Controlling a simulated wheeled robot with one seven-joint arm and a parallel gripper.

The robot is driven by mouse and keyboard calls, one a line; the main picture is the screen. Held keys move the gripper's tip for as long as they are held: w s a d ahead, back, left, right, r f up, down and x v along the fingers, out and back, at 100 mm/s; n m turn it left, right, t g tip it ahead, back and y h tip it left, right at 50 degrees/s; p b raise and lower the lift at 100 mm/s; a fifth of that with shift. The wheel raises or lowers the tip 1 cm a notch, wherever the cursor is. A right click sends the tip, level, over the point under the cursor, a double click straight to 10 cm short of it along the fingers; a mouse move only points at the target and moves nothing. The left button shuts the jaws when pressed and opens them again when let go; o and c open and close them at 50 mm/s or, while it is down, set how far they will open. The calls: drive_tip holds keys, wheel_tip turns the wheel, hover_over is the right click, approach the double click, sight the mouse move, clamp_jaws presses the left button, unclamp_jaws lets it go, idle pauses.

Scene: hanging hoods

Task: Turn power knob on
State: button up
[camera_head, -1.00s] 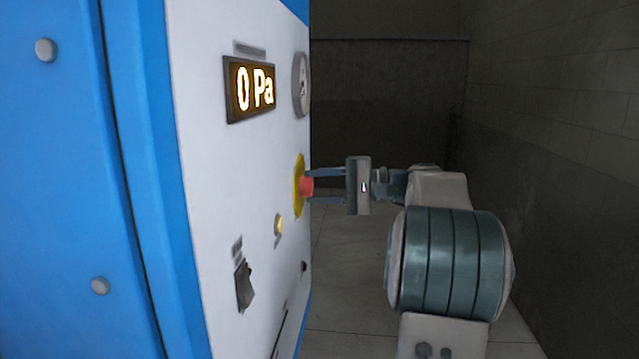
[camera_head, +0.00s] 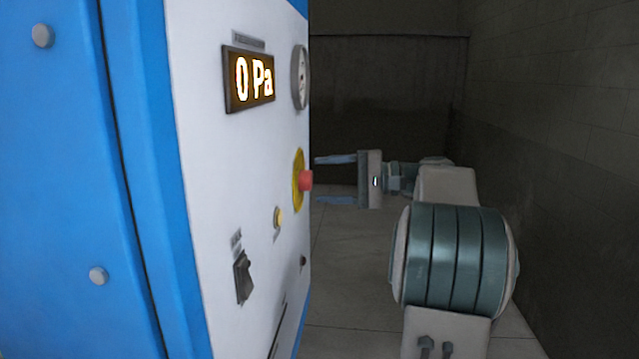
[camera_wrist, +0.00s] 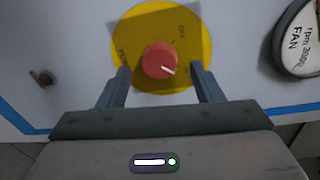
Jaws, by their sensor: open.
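The red power knob (camera_head: 306,181) sits on a round yellow plate (camera_head: 297,190) on the white panel of the blue cabinet. In the wrist view the knob (camera_wrist: 159,60) shows a white mark pointing to the lower right. Dark lettering on the yellow plate (camera_wrist: 135,78) is hard to read. My gripper (camera_head: 322,179) is open and empty, just right of the knob in the head view. In the wrist view its fingers show on the left and right of the knob, apart from it.
The panel also holds a "0 Pa" display (camera_head: 249,79), a dial gauge (camera_head: 300,77), a small yellow button (camera_head: 278,217) and a black rocker switch (camera_head: 243,277). A dark wall (camera_head: 560,120) stands at right. The floor between is clear.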

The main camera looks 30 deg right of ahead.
drive_tip(key=f+b+v, duration=0.1)
drive_tip(key=v, duration=1)
drive_tip(key=shift+s+d+r, duration=0.15)
drive_tip(key=shift+d+r, duration=0.1)
drive_tip(key=shift+r, duration=0.15)
